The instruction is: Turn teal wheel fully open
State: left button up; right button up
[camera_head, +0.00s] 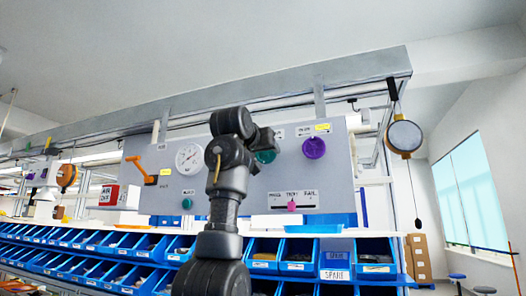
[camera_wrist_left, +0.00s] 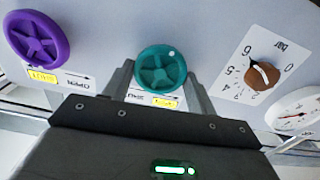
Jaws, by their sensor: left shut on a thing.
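The teal wheel (camera_head: 266,157) is on the grey panel, partly hidden behind my left gripper (camera_head: 258,142) in the head view. In the left wrist view the teal wheel (camera_wrist_left: 160,69) faces me between the two fingers of my left gripper (camera_wrist_left: 159,80). The gripper is shut on its rim, with a finger at each side. A small white dot shows on the rim, at its upper right in that view. A label with an arrow and a yellow tag lie just below the wheel there. My right gripper is not in view.
A purple wheel (camera_head: 314,148) is right of the teal wheel. The panel also bears an orange lever (camera_head: 145,172), a round gauge (camera_head: 188,158), a small teal knob (camera_head: 187,203) and a pink slider (camera_head: 291,205). Blue bins (camera_head: 263,255) stand below.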

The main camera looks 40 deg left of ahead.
pick_arm(q)
jog(key=shift+n, duration=1)
jog(key=o, duration=1)
jog(key=b+v, duration=0.4)
jog(key=v, duration=0.6)
jog(key=shift+s+b, duration=0.35)
jog(key=shift+d, duration=0.1)
